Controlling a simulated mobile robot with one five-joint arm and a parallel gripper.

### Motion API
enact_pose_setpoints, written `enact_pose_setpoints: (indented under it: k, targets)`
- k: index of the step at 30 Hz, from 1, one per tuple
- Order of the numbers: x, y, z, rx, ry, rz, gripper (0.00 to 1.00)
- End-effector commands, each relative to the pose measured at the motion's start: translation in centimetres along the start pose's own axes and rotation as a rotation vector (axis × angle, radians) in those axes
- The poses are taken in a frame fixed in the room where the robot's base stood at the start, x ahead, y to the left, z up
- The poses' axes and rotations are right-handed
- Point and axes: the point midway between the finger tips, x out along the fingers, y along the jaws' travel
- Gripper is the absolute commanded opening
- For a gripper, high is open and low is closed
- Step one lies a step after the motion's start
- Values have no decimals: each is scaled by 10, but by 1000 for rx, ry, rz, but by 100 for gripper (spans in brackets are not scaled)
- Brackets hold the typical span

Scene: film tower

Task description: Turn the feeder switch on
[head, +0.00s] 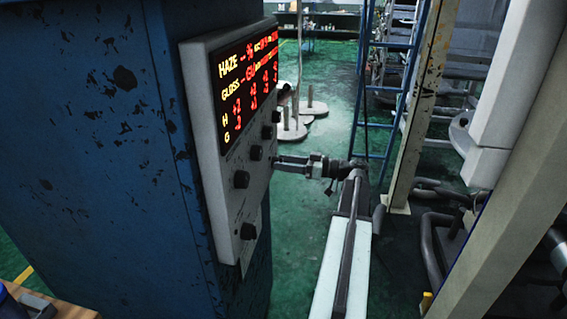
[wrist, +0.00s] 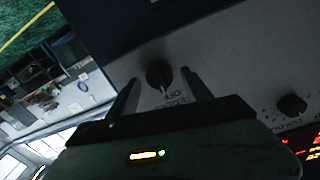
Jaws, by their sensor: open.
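A grey control panel (head: 262,185) with several round black knobs is fixed to a blue cabinet. My gripper (head: 277,163) is level at the panel's right edge, pointing at its face. In the wrist view, my open gripper (wrist: 160,76) has a finger on each side of a black knob (wrist: 159,73) with a pale pointer. The knob is near the fingertips, with no clear contact.
A lit red and yellow display (head: 250,80) reads HAZE and GLOSS. Another knob (wrist: 291,105) lies right of my gripper in the wrist view. A blue ladder (head: 385,90) and a cream post (head: 420,105) stand behind my arm.

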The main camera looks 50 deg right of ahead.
Motion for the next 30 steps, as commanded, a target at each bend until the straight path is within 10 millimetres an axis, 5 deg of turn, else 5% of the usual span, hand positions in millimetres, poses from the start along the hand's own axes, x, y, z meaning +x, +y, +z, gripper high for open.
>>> enact_pose_setpoints:
  k: [10, 16, 17, 30]
  targets:
    - [8, 0, 0, 0, 0, 2, 58]
    - [7, 0, 0, 0, 0, 2, 2]
    - [7, 1, 0, 0, 0, 2, 0]
    - [3, 3, -1, 104, -2, 9, 0]
